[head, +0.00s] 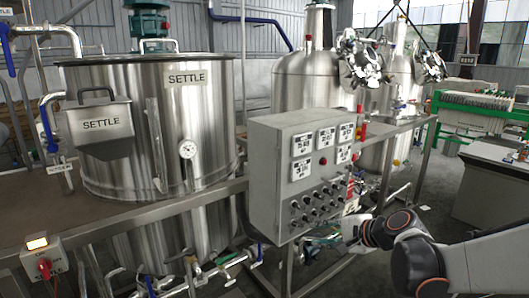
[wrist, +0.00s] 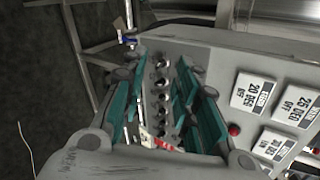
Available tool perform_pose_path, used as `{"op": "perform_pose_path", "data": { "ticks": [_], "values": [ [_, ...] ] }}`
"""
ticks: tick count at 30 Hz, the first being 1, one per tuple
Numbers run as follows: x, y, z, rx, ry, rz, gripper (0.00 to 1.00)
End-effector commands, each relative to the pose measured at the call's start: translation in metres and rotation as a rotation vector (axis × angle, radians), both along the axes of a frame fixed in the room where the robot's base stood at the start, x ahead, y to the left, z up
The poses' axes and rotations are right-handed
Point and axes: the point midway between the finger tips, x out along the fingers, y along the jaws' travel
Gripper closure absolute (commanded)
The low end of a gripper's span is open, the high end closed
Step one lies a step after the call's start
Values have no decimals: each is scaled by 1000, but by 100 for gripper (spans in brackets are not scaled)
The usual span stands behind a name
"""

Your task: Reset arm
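My arm (head: 410,252) reaches in from the lower right in the head view. My gripper (head: 352,228) is near the lower right side of the grey control panel (head: 268,165), small and partly hard to make out. In the wrist view my gripper (wrist: 160,88) shows two fingers with teal pads standing apart, with nothing clearly held between them. The panel's row of black knobs (wrist: 162,105) shows through the gap. A red and white item (wrist: 156,140) shows low between the fingers; I cannot tell what it is or whether it touches them.
A large steel tank (head: 150,120) marked SETTLE stands at left behind a metal rail (head: 130,222). More steel tanks (head: 305,80) stand behind the panel. A switch box (head: 42,258) with a red knob is at lower left. A green-framed machine (head: 475,115) and bench (head: 495,155) are at right.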

Motion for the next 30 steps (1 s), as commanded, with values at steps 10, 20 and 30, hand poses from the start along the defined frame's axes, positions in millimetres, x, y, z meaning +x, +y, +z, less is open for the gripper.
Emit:
{"op": "perform_pose_path", "data": {
  "ticks": [10,20,30],
  "values": [
    [-93,12,23,-446,-67,209,72],
    [-183,-1,27,-859,-122,439,72],
    [-254,-28,18,-1205,-146,661,72]
  ]
}}
